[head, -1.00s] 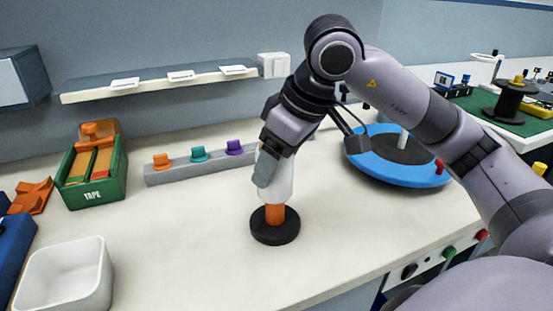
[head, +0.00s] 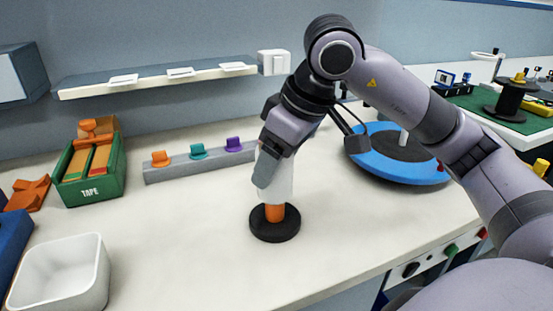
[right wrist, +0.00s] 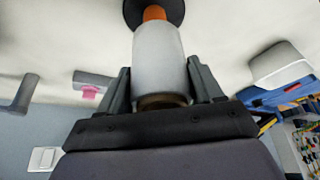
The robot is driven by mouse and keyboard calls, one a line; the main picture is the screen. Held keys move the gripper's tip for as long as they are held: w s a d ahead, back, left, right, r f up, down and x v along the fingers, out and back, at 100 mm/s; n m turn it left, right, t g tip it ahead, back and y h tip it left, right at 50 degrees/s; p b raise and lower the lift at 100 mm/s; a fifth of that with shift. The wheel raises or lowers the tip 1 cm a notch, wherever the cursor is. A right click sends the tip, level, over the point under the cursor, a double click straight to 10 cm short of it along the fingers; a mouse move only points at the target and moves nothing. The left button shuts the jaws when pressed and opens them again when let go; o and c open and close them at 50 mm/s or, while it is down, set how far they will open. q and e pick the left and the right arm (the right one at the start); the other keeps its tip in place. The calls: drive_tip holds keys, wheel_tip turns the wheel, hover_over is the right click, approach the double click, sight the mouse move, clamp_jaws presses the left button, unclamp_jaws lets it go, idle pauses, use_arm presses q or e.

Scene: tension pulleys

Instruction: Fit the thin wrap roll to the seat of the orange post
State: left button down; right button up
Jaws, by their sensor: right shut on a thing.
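The thin wrap roll is a white cylinder (head: 284,180), held upright above the black round base (head: 275,232). The lower part of the orange post (head: 274,212) shows between the roll and the base. The roll is in line with the post, and its lower end meets the visible orange; how far the post reaches inside is hidden. My right gripper (head: 268,178) is shut on the roll from above. In the right wrist view the roll (right wrist: 160,60) sits between both fingers, with the orange post (right wrist: 154,13) beyond it. My left gripper is not in view.
A grey rack (head: 200,165) with orange, teal and purple knobs stands behind. A green tape box (head: 92,190) and a white bin (head: 60,275) are at left. A blue turntable (head: 400,172) is at right. The counter around the base is clear.

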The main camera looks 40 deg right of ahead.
sight(278, 187)
drive_tip(key=shift+f+b, duration=0.9)
drive_tip(key=shift+f, duration=0.15)
drive_tip(key=shift+f, duration=0.1)
idle(0.4)
drive_tip(key=shift+f+b, duration=1.2)
drive_tip(key=shift+b, duration=0.1)
drive_tip(key=shift+s+f, duration=0.1)
drive_tip(key=shift+f, duration=0.15)
drive_tip(key=o, duration=1.2)
